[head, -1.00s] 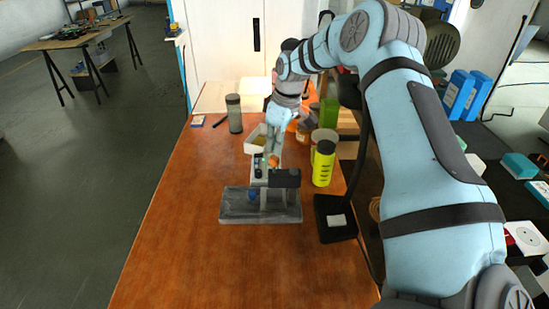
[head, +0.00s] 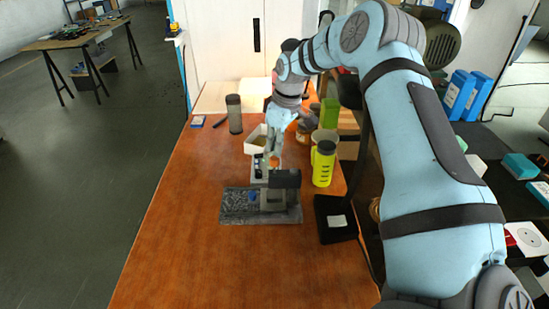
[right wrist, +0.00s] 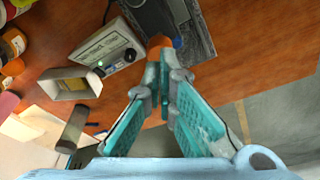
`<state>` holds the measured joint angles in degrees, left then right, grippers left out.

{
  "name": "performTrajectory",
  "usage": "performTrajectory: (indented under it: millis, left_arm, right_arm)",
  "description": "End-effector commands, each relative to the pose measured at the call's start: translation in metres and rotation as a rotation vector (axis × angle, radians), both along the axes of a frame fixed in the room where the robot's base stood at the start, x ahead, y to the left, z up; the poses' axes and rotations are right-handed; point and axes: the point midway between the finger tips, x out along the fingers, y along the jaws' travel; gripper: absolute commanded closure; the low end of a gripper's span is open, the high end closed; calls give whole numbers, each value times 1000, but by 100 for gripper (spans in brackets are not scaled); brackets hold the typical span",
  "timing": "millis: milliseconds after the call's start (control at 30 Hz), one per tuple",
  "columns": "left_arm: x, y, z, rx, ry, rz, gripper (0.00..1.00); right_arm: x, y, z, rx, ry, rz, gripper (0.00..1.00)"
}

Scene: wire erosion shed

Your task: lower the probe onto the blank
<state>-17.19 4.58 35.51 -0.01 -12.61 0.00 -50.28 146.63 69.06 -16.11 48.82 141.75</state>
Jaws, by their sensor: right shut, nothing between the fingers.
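A grey stand has a flat base plate (head: 233,206) on the table and a dark upper block (head: 285,178). A small blue part (head: 252,196) shows at the stand, and blue also shows in the right wrist view (right wrist: 178,42). I cannot tell whether it is the probe or the blank. An orange knob (right wrist: 160,41) is at the stand, just beyond the fingertips. My right gripper (head: 272,160) is over the stand's far side. In the right wrist view its fingers (right wrist: 165,68) are together and empty; contact with the knob is unclear. My left gripper is out of view.
A white control box (right wrist: 112,46) with a green light and black knob sits beside the stand. A white tray (head: 253,144), a grey cylinder (head: 234,115) and a yellow-green bottle (head: 323,165) stand nearby. The table's front left (head: 200,260) is clear.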

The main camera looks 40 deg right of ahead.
Motion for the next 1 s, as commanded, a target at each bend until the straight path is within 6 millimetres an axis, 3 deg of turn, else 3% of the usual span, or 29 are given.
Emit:
performTrajectory:
  millis: [1000]
  left_arm:
    - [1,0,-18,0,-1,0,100]
  right_arm:
    - [0,0,-22,0,1,0,100]
